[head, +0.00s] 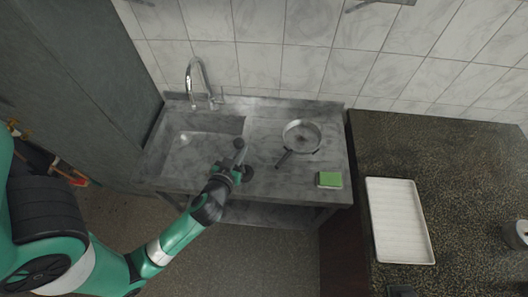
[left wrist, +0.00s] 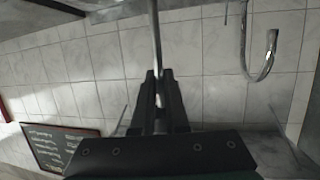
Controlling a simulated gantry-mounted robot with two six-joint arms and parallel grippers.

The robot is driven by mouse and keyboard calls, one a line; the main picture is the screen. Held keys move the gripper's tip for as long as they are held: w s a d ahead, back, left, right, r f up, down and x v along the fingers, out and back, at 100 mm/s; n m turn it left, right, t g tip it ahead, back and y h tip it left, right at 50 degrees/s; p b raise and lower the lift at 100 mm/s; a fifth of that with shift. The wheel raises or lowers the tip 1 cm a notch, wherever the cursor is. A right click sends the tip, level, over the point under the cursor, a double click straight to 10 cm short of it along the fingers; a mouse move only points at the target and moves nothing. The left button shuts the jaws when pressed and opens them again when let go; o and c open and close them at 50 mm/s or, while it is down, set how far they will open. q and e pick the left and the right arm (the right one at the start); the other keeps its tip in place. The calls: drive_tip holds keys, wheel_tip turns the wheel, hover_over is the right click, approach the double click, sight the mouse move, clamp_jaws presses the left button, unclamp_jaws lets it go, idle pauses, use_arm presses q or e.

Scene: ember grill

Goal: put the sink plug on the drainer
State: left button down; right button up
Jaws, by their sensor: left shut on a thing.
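My left gripper (head: 238,157) is over the front of the sink unit, just right of the basin, and shut. A small dark round piece (head: 239,143), seemingly the sink plug, shows at its fingertips. In the left wrist view the fingers (left wrist: 160,100) close around a thin metallic rod (left wrist: 154,40) that runs up out of the picture; its far end is hidden. The white ribbed tray, which looks like the drainer (head: 373,211), lies on the dark speckled counter at the right. It looks empty. My right gripper is out of view.
The basin (head: 200,143) with its tap (head: 196,80) is at the left. A frying pan (head: 301,135) and a green sponge (head: 329,179) sit on the sink unit between gripper and tray. A gap separates the unit from the speckled counter (head: 470,170).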

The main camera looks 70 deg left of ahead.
use_arm(q)
drive_tip(key=w+a+f+b, duration=0.1)
drive_tip(key=w+a+f, duration=0.1)
drive_tip(key=w+f, duration=0.5)
drive_tip(key=shift+w+f+b, duration=0.35)
drive_tip(key=shift+f+b, duration=0.05)
drive_tip(key=shift+f, duration=1.3)
drive_tip(key=shift+f, duration=0.15)
drive_tip(key=c, duration=0.9)
unclamp_jaws()
